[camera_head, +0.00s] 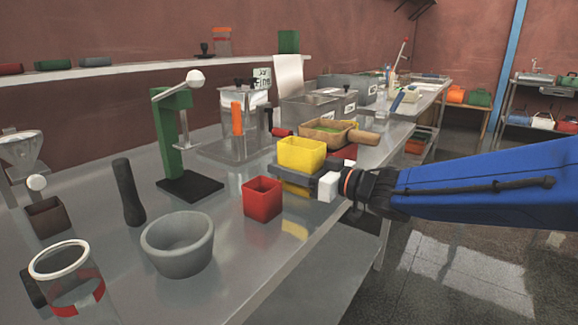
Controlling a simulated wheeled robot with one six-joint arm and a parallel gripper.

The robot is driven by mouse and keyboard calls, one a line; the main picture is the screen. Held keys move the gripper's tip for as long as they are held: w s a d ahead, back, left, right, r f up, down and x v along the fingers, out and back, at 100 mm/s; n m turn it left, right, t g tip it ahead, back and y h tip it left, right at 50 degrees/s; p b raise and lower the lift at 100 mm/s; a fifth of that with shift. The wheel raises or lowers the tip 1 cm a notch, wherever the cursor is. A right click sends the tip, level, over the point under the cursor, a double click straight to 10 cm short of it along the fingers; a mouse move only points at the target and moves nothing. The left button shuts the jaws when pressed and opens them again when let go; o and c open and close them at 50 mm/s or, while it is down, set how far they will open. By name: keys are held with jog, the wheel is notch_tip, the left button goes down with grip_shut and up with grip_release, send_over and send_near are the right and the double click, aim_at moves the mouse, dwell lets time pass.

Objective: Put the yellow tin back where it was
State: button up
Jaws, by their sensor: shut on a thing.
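The yellow tin (301,151) is an open-topped square tin, upright, just behind and right of the red tin (262,198). My gripper (296,178) reaches in from the right and is shut on the yellow tin; its dark jaw crosses the tin's near side and hides part of the lower wall. A yellow reflection shows on the metal bench (225,285) below, apart from the tin, so the tin looks held a little above the surface. The red tin stands upright on the bench.
A wooden scoop or tray (328,132) lies close behind the yellow tin. A green press (175,140), grey mortar (178,243), dark pestle (128,192) and glass jar (68,280) stand left. Bare bench lies in front of the red tin, up to the right edge.

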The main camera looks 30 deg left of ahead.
jog(key=o, duration=1.2)
jog(key=shift+r, duration=0.1)
jog(key=d, duration=0.8)
jog(key=s+d, duration=0.1)
jog(key=d, duration=0.3)
jog(key=shift+w, duration=0.1)
